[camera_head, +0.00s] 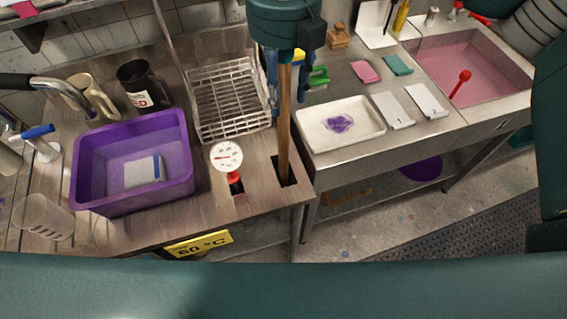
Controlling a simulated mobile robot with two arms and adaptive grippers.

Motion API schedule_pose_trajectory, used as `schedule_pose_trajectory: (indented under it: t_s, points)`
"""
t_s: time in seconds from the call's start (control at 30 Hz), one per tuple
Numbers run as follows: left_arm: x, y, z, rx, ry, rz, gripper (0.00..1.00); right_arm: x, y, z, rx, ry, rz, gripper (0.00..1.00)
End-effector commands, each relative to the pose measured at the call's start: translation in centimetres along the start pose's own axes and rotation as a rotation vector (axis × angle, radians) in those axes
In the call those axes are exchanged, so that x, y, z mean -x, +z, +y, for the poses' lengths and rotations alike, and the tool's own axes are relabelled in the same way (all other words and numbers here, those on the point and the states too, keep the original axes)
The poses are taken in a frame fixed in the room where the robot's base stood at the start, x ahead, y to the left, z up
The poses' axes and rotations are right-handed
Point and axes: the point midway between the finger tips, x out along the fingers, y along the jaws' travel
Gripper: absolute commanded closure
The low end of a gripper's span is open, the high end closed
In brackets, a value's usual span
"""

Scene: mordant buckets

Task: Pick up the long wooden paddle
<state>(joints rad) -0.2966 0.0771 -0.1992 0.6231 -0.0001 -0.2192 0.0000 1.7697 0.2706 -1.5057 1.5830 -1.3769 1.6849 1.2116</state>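The long wooden paddle (284,130) stands nearly upright at the corner of the wooden counter. Its lower end goes down into a dark slot (291,172) in the counter, so that end is hidden. My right gripper (287,82) comes down from above over the paddle's upper part, with one finger on each side of the shaft. The fingers look spread, with a gap at the right of the shaft. The paddle's top is hidden behind the gripper. My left gripper is not in view.
A purple basin (90,165), a wire rack (225,85) and a thermometer dial (226,156) stand left of the paddle. A white tray (355,136) and a pink-filled sink (475,60) are on the steel bench at right. A yellow sign (200,244) hangs at the counter's front.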

Motion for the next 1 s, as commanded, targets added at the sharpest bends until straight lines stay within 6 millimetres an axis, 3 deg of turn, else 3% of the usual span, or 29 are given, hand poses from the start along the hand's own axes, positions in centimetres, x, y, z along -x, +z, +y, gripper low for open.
schedule_pose_trajectory:
  t_s: [0.03,0.17,0.67,0.87,1.0]
  points:
    - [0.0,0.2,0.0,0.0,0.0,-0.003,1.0,0.0,0.0,0.0,0.0,0.0,0.0,0.76]
    - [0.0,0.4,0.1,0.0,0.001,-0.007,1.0,0.0,0.0,0.0,0.0,0.0,0.0,1.0]
    - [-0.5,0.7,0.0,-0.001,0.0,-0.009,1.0,1.1,0.1,0.0,-0.001,0.001,-0.003,1.0]
    - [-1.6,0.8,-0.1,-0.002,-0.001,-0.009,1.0,4.0,0.1,0.1,-0.002,0.002,-0.006,1.0]
    - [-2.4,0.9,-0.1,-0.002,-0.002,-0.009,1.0,7.0,0.1,0.1,-0.002,0.002,-0.006,1.0]
